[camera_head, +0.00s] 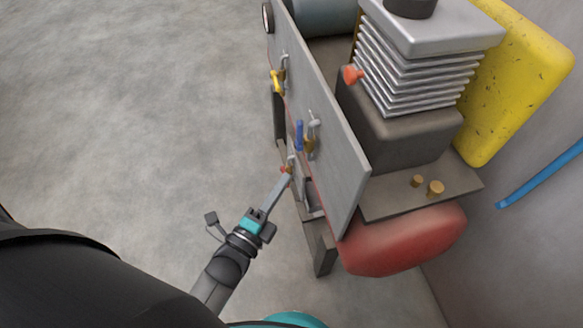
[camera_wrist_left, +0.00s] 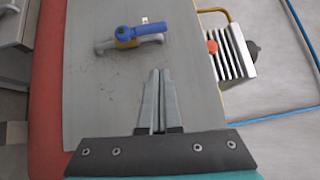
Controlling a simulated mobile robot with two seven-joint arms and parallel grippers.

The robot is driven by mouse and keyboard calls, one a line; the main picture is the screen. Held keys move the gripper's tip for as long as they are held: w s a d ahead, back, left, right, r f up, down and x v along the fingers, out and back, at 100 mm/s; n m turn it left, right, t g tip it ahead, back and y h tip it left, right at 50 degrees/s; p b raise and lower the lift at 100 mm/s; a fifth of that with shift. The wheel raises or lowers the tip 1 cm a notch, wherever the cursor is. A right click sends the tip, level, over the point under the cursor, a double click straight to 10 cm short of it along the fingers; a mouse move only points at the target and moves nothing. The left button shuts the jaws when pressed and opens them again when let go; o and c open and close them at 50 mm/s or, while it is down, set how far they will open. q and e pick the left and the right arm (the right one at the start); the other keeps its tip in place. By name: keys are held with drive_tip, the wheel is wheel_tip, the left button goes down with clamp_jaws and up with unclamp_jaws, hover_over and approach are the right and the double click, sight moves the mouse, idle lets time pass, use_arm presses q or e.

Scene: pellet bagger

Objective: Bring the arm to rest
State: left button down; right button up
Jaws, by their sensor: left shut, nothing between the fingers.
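My left gripper (camera_head: 287,172) reaches in from the lower left in the head view, its fingers close to the lower left face of an upright grey panel (camera_head: 340,165). In the left wrist view the two fingers (camera_wrist_left: 157,75) are together with nothing between them, in front of the panel (camera_wrist_left: 95,95). A valve with a blue handle (camera_head: 299,136) is on the panel just above the fingertips; its handle also shows in the wrist view (camera_wrist_left: 143,31), apart from the fingers. A small red-orange part (camera_head: 285,169) is at the fingertips; touching or not, I cannot tell. My right gripper is not in view.
A valve with a yellow handle (camera_head: 277,82) is farther up the panel. Behind the panel are a finned machine (camera_head: 410,75), a red tank (camera_head: 410,240) and a yellow block (camera_head: 525,80). The concrete floor (camera_head: 130,110) to the left is clear.

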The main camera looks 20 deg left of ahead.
use_arm(q)
drive_tip(key=shift+s+a, duration=0.15)
drive_tip(key=shift+s, duration=0.45)
drive_tip(key=s+f+n+g+y, duration=0.1)
drive_tip(key=s+f+n+g, duration=0.45)
drive_tip(key=f, duration=0.65)
drive_tip(key=s+f+n+g+y, duration=0.1)
drive_tip(key=s+f+n+g, duration=0.4)
drive_tip(key=f, duration=0.8)
drive_tip(key=s+a+f+n+g, duration=0.1)
drive_tip(key=s+f+n+g, duration=0.2)
drive_tip(key=s, duration=0.6)
drive_tip(key=s+a+f+n+g+y, duration=0.1)
drive_tip(key=s+f+n+g, duration=0.3)
drive_tip(key=s, duration=0.6)
wheel_tip(320, 180, down, 2)
drive_tip(key=shift+a+f, duration=0.2)
drive_tip(key=shift+a, duration=0.55)
drive_tip(key=shift+n, duration=0.25)
